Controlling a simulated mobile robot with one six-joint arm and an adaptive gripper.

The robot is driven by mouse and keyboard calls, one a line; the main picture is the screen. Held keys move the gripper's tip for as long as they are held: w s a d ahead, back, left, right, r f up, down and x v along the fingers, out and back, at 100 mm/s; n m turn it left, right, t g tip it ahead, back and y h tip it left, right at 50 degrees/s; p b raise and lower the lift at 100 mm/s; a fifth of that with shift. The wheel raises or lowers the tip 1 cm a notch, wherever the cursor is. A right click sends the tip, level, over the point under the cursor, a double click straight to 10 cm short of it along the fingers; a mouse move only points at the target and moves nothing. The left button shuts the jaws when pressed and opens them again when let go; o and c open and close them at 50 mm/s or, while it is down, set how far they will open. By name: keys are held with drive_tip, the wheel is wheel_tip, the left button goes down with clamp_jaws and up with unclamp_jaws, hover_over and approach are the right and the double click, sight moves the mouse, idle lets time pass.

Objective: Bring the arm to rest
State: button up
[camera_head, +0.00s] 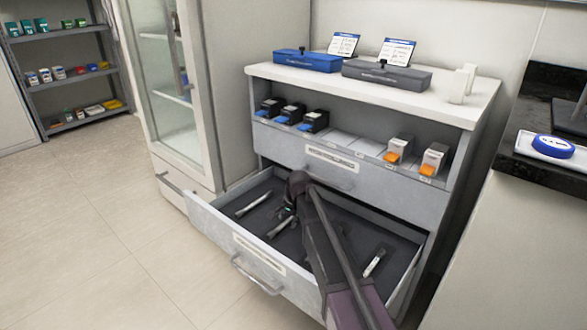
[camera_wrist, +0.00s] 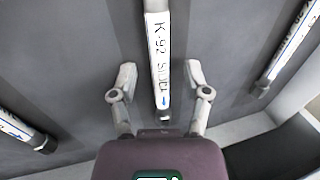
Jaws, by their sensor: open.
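My gripper (camera_wrist: 160,78) is open in the wrist view, with one finger on each side of a slim white column (camera_wrist: 158,55) lettered "K-92 S..."; the fingers stand apart from it. In the head view my gripper (camera_head: 290,208) is over the open drawer (camera_head: 215,220), partly hidden by my arm. The middle column (camera_head: 282,227) lies on the dark drawer floor below it. Other columns lie to the left (camera_head: 253,204) and right (camera_head: 374,262) in the drawer; two also show at the left (camera_wrist: 20,128) and right (camera_wrist: 290,45) in the wrist view.
Above the drawer is a rack row with black-and-blue boxes (camera_head: 293,113) and orange-marked boxes (camera_head: 398,150). A blue case (camera_head: 307,61) and a grey case (camera_head: 386,74) stand on the cabinet top. A glass-door cabinet (camera_head: 172,90) stands left. The floor at left is clear.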

drive_tip(key=s+d+r+n+p, duration=0.1)
drive_tip(key=s+d+p, duration=0.1)
drive_tip(key=s+d, duration=0.1)
drive_tip(key=s+d+r+n+p, duration=0.1)
drive_tip(key=s+d+r+p, duration=0.1)
drive_tip(key=s+d, duration=0.2)
drive_tip(key=s+d+r+n+h+p, duration=0.1)
drive_tip(key=s+d+r+p, duration=0.1)
drive_tip(key=s+d, duration=0.2)
drive_tip(key=shift+s+d+r+g, duration=0.15)
drive_tip(key=shift+d+r+g, duration=0.05)
drive_tip(key=shift+d+g, duration=0.15)
drive_tip(key=s+d+r+n+g+h+p, duration=0.1)
drive_tip(key=s+d+r+n+p, duration=0.15)
drive_tip(key=s+d, duration=0.35)
drive_tip(key=s+d+r+n+p, duration=0.2)
drive_tip(key=s+d+r+p, duration=0.25)
drive_tip(key=s, duration=0.45)
wheel_tip(320, 180, up, 36)
drive_tip(key=p, duration=3.6)
drive_tip(key=shift+w+r, duration=0.2)
drive_tip(key=shift+w, duration=0.15)
drive_tip(key=shift+a, duration=0.1)
